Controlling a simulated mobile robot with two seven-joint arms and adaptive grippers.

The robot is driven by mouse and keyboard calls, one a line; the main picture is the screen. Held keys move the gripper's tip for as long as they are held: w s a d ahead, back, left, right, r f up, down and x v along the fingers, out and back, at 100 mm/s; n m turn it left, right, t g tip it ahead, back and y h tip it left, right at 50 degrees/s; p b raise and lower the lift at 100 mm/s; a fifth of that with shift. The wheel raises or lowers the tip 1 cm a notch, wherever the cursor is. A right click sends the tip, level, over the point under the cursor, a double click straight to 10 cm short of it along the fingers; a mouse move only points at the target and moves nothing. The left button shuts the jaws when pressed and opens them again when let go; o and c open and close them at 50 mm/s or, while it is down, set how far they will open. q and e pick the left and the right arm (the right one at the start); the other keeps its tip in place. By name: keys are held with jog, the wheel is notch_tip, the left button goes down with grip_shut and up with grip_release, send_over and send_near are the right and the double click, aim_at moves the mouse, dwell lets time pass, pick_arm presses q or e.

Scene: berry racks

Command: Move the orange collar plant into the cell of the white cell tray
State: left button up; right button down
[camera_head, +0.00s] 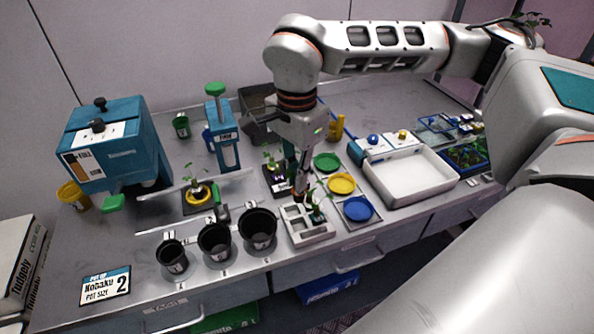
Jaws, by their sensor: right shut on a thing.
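The white cell tray (308,238) stands near the front edge of the bench, right of the black pots. My right gripper (303,192) points down over the back of this tray and is shut on a small green plant (319,211). The plant is at the tray's right-hand cell, with leaves showing beside the fingers. Its collar is too small and too covered to make out, and I cannot tell whether its base touches the cell. My left gripper is not in view.
Three black pots (215,243) stand left of the tray. Green, yellow and blue dishes (357,209) lie to its right. Another plant (272,160) stands in a dark holder just behind the gripper. A white basin (371,184) is further right.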

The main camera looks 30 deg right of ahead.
aim_at(297, 200)
jog(key=shift+f+b, duration=0.3)
jog(key=shift+f, duration=0.2)
jog(key=shift+f+b, duration=0.7)
jog(key=shift+f, duration=0.5)
jog(key=shift+f+b, duration=1.35)
jog(key=shift+f, duration=0.45)
jog(key=shift+f+b, duration=1.05)
jog(key=shift+f, duration=0.8)
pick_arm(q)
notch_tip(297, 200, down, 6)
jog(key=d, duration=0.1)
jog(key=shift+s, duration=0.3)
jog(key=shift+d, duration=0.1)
pick_arm(e)
jog(key=c, duration=2.1)
grip_release()
